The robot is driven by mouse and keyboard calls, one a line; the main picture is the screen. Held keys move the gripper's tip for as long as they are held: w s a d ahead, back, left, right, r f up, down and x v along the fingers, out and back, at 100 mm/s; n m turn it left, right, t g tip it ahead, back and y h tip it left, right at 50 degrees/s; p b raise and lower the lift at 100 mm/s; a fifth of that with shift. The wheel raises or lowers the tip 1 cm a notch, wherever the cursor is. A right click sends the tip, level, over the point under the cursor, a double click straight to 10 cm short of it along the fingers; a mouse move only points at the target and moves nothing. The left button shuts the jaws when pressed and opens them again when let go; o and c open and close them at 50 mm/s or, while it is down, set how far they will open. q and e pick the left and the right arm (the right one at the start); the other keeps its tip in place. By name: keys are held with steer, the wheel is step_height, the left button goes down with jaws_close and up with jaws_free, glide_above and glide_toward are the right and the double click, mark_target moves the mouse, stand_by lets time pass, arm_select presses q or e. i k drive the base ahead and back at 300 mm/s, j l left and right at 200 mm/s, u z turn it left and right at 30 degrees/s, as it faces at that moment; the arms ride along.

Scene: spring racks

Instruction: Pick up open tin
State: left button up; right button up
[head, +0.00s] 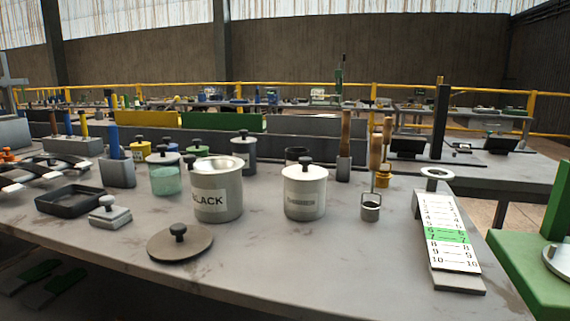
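An open grey tin (217,192) labelled "BLACK" stands upright near the middle of the grey table (270,265). Its top is uncovered and its inside looks pale; the contents cannot be made out. A round dark lid (180,245) with a black knob lies flat on the table in front of it, to the left. A closed white tin (305,195) with a black-knobbed lid stands to the right of the open tin, apart from it. Neither of my grippers shows in the head view.
A black tray (69,199) and a small knobbed block (109,214) lie at the left. Several lidded jars, including a green one (164,178), stand behind. The front middle is clear.

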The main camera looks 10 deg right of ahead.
mark_target(292, 154)
steer(key=i+j, duration=0.2)
steer(key=j, duration=0.15)
steer(key=i+j+z, duration=0.1)
steer(key=j, duration=0.25)
steer(key=i+j, duration=0.25)
steer(key=j+z, duration=0.05)
steer(key=j, duration=0.05)
